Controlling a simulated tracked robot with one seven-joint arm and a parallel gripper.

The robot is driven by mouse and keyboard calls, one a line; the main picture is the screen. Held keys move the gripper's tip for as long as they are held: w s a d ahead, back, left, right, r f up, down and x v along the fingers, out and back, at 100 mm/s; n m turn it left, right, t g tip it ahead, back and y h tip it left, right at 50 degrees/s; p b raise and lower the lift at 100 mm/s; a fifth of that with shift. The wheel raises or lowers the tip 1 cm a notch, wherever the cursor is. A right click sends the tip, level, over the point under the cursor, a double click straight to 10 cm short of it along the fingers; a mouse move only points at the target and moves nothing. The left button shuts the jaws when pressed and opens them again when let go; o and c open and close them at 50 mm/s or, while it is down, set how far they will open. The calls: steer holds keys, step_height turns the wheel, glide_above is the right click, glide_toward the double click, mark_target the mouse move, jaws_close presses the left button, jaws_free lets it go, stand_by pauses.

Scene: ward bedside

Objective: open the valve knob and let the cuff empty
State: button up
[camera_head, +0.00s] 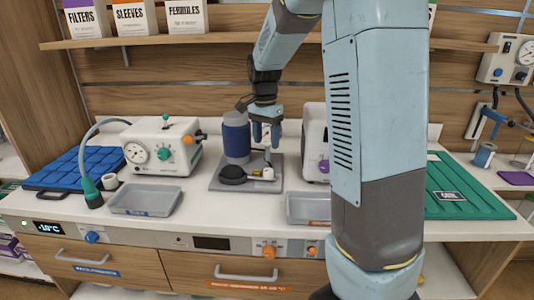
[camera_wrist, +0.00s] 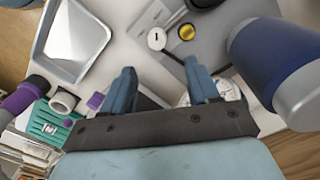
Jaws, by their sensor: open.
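The dark blue cuff (camera_head: 236,135) is wrapped around a grey upright cylinder on a grey base plate (camera_head: 219,185). In the wrist view the cuff (camera_wrist: 275,52) is large at the upper right. A black bulb (camera_head: 232,174) lies at the front of the plate. To its right is a small white and brass fitting (camera_head: 267,173). The wrist view shows a brass-coloured knob (camera_wrist: 187,32) beside a white round cap (camera_wrist: 156,39). My gripper (camera_head: 266,132) is open and empty, above the fitting and right of the cuff. In the wrist view its fingers (camera_wrist: 163,82) are apart, away from the knob.
A white gauge unit (camera_head: 160,147) stands left of the plate, and another white unit (camera_head: 314,143) stands close on the right. Grey trays (camera_head: 145,199) (camera_head: 308,208) lie in front. A shelf (camera_head: 200,42) runs above. A green mat (camera_head: 465,190) lies at right.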

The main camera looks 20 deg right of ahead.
steer(key=shift+w+r, duration=0.1)
steer(key=shift+r, duration=1.5)
steer(key=s+r+n+t, duration=0.2)
steer(key=s+n, duration=0.1)
steer(key=s, duration=0.6)
steer(key=s+r+n+t, duration=0.2)
steer(key=s+n, duration=0.2)
steer(key=s, duration=0.5)
steer(key=s+a+r+n+t, duration=0.1)
steer(key=s+n, duration=0.3)
steer(key=s, duration=0.6)
steer(key=shift+r+t, duration=0.5)
steer(key=shift+r, duration=0.3)
steer(key=shift+a, duration=0.1)
stand_by(2.3)
